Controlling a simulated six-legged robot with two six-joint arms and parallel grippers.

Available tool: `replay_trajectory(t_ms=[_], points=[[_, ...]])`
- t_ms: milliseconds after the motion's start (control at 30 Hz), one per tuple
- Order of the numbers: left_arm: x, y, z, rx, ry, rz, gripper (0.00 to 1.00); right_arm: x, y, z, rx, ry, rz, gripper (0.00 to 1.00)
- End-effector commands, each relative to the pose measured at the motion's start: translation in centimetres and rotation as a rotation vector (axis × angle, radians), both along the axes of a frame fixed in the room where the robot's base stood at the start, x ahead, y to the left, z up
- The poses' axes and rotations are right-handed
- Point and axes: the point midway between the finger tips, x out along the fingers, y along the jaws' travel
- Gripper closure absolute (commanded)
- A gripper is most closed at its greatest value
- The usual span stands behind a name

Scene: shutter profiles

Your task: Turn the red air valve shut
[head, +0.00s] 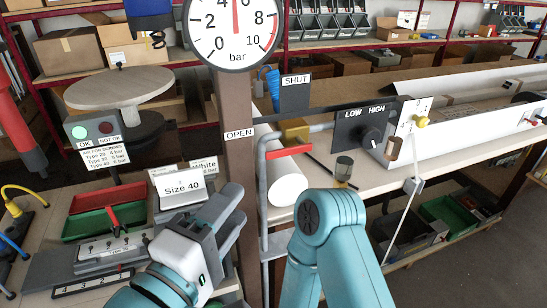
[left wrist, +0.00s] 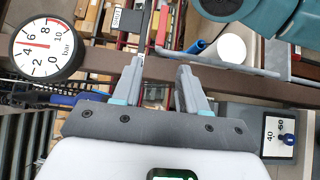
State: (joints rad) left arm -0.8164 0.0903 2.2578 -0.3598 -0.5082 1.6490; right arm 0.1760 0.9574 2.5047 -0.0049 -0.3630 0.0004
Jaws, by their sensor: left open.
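The red valve lever (head: 288,152) lies roughly level in the head view, just in front of a brass valve body (head: 294,130) on a grey pipe. A SHUT sign (head: 296,80) stands above it and an OPEN sign (head: 240,133) is to its left on the brown post. My left gripper (head: 237,208) is open and empty, below and left of the lever, apart from it. Its two fingers (left wrist: 160,72) are spread with a gap in the left wrist view. My right gripper is not in view.
A LOW/HIGH knob box (head: 366,135) and a white roll (head: 284,180) are right of the post. A Size 40 sign (head: 183,187) stands left of the left gripper.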

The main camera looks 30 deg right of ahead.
Motion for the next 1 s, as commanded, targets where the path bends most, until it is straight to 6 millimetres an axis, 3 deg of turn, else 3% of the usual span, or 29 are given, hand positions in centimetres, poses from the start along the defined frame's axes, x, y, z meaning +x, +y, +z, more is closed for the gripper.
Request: replay_trajectory(t_ms=[600, 800, 1000], points=[[7.0, -11.4, 0.1, 0.004, 0.003, 0.002, 0.57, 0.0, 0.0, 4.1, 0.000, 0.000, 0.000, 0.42], [8.0, -12.9, 0.0, 0.004, 0.003, 0.002, 0.57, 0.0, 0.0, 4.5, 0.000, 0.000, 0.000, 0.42], [8.1, -13.0, -0.2, 0.004, 0.003, 0.002, 0.57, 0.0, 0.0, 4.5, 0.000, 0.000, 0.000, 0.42]])
